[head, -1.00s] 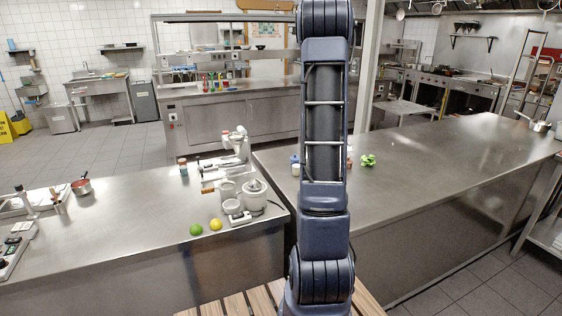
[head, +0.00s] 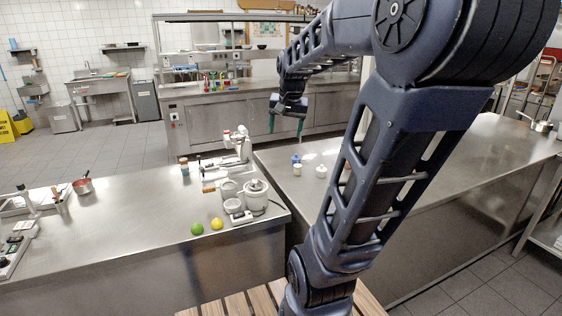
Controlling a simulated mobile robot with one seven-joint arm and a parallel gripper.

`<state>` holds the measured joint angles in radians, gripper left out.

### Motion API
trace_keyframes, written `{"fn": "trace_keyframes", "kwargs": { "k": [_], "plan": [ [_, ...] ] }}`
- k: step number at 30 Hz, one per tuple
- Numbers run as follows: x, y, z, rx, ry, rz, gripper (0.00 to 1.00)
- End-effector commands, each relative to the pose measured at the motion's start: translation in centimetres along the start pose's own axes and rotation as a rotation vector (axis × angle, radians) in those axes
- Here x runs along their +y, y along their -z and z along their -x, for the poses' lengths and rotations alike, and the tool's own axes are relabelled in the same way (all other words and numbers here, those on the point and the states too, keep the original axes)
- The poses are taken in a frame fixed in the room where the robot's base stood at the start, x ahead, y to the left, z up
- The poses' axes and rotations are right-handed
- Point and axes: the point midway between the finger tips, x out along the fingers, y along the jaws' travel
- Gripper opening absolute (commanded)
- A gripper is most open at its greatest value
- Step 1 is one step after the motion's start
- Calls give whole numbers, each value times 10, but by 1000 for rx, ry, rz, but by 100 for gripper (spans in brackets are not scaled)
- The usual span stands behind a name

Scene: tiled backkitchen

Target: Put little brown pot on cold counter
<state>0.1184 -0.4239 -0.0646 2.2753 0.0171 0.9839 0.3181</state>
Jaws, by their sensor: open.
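A small brownish item (head: 348,174), perhaps the little brown pot, stands on the right steel counter (head: 480,165), partly hidden by my arm. A red saucepan (head: 82,186) with a handle sits on the left steel counter (head: 110,235). Which counter is the cold one I cannot tell. My gripper (head: 286,126) is open and empty, fingers pointing down. In the picture it shows above the blue-lidded jar, well clear of the counters.
On the right counter stand a blue-lidded jar (head: 296,160) and a white lidded pot (head: 321,171). A gap separates the counters.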

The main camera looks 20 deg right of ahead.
Motion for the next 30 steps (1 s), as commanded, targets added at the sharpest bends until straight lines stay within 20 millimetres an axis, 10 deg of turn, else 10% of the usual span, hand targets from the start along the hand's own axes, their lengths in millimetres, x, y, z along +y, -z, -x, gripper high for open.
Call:
{"fn": "trace_keyframes", "kwargs": {
  "k": [15,30],
  "plan": [
    [3,-141,-2,81,35,465,69],
    [4,-151,-4,87,36,506,69]
  ]
}}
